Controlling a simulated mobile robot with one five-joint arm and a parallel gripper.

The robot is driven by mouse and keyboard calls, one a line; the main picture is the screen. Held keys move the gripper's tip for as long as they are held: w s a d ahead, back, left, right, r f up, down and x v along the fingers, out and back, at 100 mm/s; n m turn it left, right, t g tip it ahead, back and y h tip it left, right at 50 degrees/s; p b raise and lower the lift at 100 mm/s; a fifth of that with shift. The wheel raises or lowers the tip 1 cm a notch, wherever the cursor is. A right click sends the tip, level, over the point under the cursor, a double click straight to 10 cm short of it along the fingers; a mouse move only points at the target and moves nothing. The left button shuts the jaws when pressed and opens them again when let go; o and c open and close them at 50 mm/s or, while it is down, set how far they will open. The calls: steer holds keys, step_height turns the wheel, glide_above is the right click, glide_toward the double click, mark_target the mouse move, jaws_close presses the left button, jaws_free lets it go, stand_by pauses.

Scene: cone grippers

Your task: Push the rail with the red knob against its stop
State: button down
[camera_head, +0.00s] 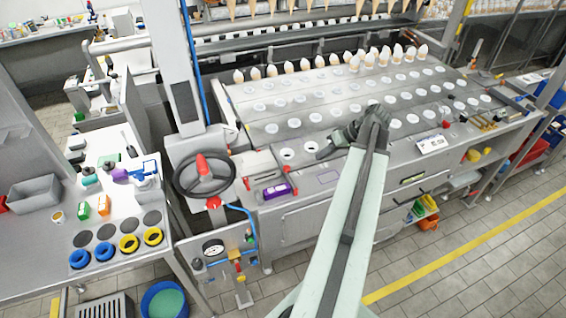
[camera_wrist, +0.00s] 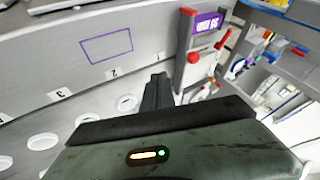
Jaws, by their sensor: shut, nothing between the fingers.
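A red knob (camera_head: 286,169) is on the grey unit with a purple display (camera_head: 277,191) at the table's left front. This unit shows in the wrist view with a red knob (camera_wrist: 193,58) and a red end piece (camera_wrist: 222,38). Another red knob (camera_head: 446,124) is at the table's right front. I cannot tell for certain which knob belongs to the rail, nor see a stop clearly. My gripper (camera_head: 324,153) is shut and empty above the table's front part, right of the purple-display unit. In the wrist view my shut fingers (camera_wrist: 158,80) point towards that unit, apart from it.
The table top (camera_head: 350,95) has rows of round holes, with several cones upright at the back. A black handwheel (camera_head: 204,175) and a grey column stand left of the unit. A white label plate (camera_head: 433,144) lies to the right. A side bench (camera_head: 115,210) holds bottles and rings.

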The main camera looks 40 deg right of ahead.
steer(key=b+x, duration=0.9)
steer(key=x, duration=0.2)
steer(key=a, duration=0.1)
steer(key=w+a+p, duration=0.1)
steer(key=shift+a+r, duration=0.3)
steer(key=shift+r, duration=0.1)
steer(key=shift+w+a, duration=0.25)
steer(key=shift+a, duration=0.3)
